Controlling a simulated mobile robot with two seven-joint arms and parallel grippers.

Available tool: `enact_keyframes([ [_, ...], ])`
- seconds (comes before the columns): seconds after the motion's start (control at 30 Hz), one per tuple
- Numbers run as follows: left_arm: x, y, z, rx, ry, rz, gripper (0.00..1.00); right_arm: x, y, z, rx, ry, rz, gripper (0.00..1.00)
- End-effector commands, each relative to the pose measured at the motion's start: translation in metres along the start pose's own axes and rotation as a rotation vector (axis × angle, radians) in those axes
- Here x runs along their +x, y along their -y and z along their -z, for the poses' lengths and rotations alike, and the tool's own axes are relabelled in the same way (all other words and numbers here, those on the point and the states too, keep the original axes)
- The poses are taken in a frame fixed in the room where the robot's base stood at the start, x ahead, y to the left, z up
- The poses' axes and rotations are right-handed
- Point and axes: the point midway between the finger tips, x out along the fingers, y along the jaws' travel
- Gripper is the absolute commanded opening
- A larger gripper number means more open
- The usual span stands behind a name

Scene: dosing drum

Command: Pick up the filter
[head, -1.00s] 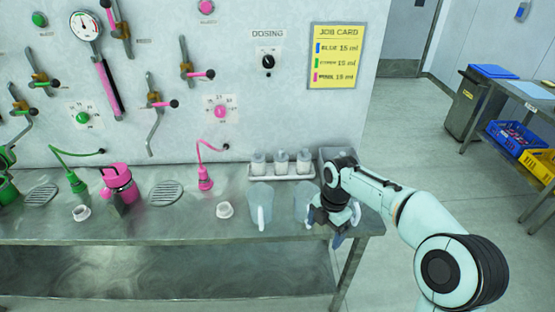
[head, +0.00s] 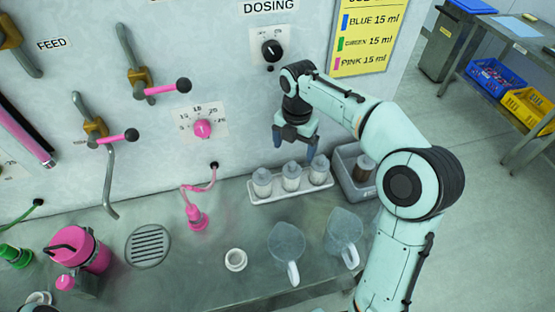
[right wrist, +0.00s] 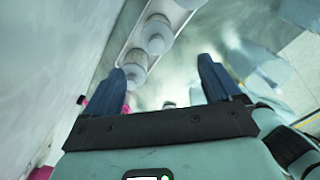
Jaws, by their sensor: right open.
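Three clear canisters with pale tops stand upright in a white tray (head: 289,196) at the back of the bench: a left one (head: 262,183), a middle one (head: 291,178) and a right one (head: 319,171). I cannot tell for sure which thing is the filter; these look likely. My right gripper (head: 294,146) is open and empty, its blue fingers pointing down above the canisters. In the right wrist view the gripper (right wrist: 166,82) is spread wide, with canisters (right wrist: 156,38) beyond and left of its middle. My left gripper is out of view.
A grey bin (head: 350,185) holding a brown cylinder (head: 363,168) stands right of the tray. Two clear jugs (head: 286,243) (head: 343,227), a white ring (head: 235,260) and a pink nozzle (head: 196,217) are in front. The panel wall with the dosing knob (head: 271,50) is close behind.

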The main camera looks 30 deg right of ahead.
Motion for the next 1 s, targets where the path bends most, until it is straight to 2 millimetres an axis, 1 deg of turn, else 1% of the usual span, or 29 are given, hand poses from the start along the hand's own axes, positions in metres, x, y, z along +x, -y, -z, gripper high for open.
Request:
enact_keyframes([
  [0.13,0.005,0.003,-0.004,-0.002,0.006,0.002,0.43,0.019,0.001,0.000,0.000,-0.003,0.005,0.91],
  [0.3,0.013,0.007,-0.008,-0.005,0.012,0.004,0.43,0.054,0.002,0.000,0.000,-0.004,0.006,0.91],
  [0.4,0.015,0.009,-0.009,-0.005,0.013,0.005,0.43,0.070,0.001,0.000,0.000,-0.004,0.004,0.91],
  [0.5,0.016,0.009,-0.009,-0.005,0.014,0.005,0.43,0.079,0.000,0.000,0.000,-0.002,0.003,0.91],
  [0.67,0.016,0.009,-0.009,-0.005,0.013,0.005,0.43,0.088,-0.001,-0.002,0.001,-0.002,0.003,0.91],
  [0.9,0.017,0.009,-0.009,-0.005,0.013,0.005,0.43,0.122,-0.007,-0.007,0.000,-0.002,0.003,0.91],
  [1.0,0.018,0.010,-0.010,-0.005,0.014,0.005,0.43,0.132,-0.007,-0.007,0.001,-0.002,0.003,0.91],
])
